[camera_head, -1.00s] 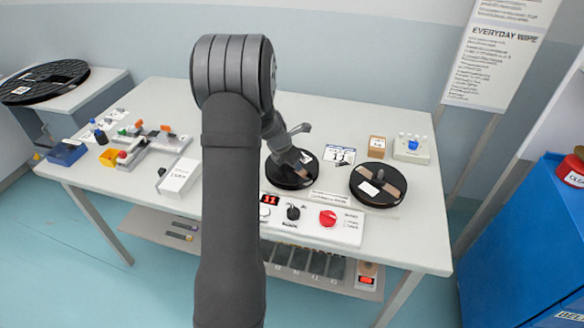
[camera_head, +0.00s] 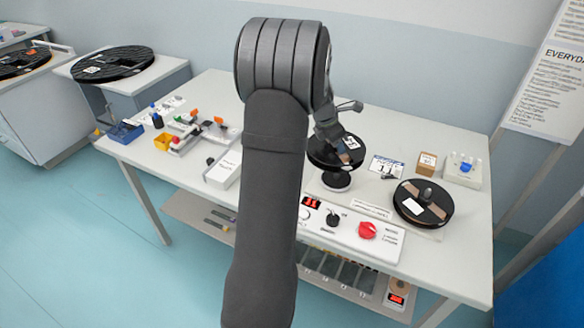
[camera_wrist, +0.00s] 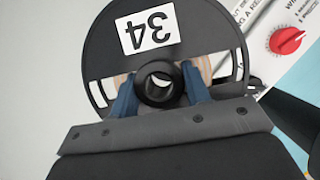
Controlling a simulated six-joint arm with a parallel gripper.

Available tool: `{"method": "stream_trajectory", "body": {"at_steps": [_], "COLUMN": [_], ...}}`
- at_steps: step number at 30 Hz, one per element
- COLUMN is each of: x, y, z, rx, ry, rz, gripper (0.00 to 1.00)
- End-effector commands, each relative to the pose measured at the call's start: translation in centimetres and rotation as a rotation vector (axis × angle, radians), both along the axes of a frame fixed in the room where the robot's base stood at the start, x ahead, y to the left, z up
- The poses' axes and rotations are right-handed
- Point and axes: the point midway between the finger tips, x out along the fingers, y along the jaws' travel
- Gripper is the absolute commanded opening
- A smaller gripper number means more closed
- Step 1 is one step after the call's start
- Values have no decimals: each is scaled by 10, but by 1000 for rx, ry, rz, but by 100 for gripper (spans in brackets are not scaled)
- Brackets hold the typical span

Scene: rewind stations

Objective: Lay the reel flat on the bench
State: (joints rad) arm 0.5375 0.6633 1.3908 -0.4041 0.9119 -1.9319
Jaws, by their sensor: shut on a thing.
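My gripper (camera_wrist: 160,84) is shut on the hub of a dark reel (camera_wrist: 107,50) with a white "34" label. In the head view the held reel (camera_head: 330,155) is raised over a small round stand (camera_head: 336,181) on the bench (camera_head: 398,130), with a gap between them. The reel is slightly tilted there.
A second dark reel (camera_head: 423,203) lies on the right of the bench. A control panel with a red knob (camera_head: 367,230) runs along the front. A card (camera_head: 386,167), a small brown box (camera_head: 426,163) and a pin block (camera_head: 462,170) stand behind. Coloured parts (camera_head: 190,132) crowd the left.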

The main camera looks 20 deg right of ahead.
Motion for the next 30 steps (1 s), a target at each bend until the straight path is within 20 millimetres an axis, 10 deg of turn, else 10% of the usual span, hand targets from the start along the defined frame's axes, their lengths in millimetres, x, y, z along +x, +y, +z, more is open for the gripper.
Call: {"method": "stream_trajectory", "body": {"at_steps": [14, 30], "x": [34, 41], "y": [66, 269], "z": [-3, -36], "rx": [-1, -3], "ry": [2, 5], "rz": [-716, -1332], "gripper": [17, 17]}}
